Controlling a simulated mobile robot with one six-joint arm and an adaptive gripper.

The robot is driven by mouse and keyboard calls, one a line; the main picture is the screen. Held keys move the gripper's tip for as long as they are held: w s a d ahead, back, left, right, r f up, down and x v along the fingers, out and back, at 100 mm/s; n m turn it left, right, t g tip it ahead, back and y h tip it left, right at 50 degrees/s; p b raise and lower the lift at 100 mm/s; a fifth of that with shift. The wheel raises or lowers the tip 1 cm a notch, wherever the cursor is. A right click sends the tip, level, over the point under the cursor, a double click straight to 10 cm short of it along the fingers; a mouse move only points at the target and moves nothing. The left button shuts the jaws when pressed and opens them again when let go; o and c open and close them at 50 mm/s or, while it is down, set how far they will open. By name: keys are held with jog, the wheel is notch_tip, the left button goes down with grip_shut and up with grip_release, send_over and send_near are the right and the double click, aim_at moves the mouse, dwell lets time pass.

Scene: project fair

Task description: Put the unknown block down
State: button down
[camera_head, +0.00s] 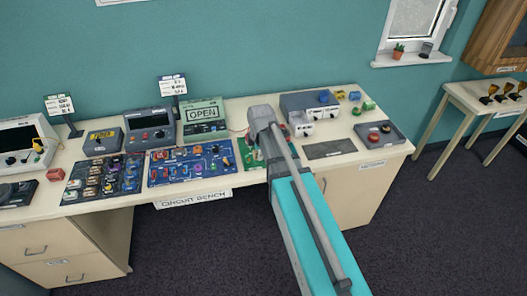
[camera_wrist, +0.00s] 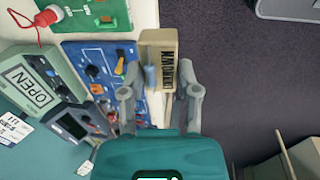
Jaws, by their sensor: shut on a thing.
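In the wrist view, my gripper (camera_wrist: 160,100) is shut on the unknown block (camera_wrist: 160,42), a tan block with dark lettering that reads UNKNOWN and a small blue part on its face. A finger lies on each side of it. In the head view, my arm hides the gripper and the block. The circuit bench (camera_head: 235,185) runs across the middle, and the blue circuit board also shows there (camera_head: 190,166).
A dark board with several components (camera_head: 103,178) lies left of the blue board. An OPEN display (camera_head: 203,118) stands behind. Right of my arm are a bare dark mat (camera_head: 330,149), a grey tray with red parts (camera_head: 392,142) and a grey-blue box (camera_head: 309,104).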

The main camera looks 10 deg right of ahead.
dwell(0.4)
notch_tip(320, 180, down, 5)
jog(key=b, duration=0.5)
jog(key=shift+a, duration=0.1)
dwell(0.5)
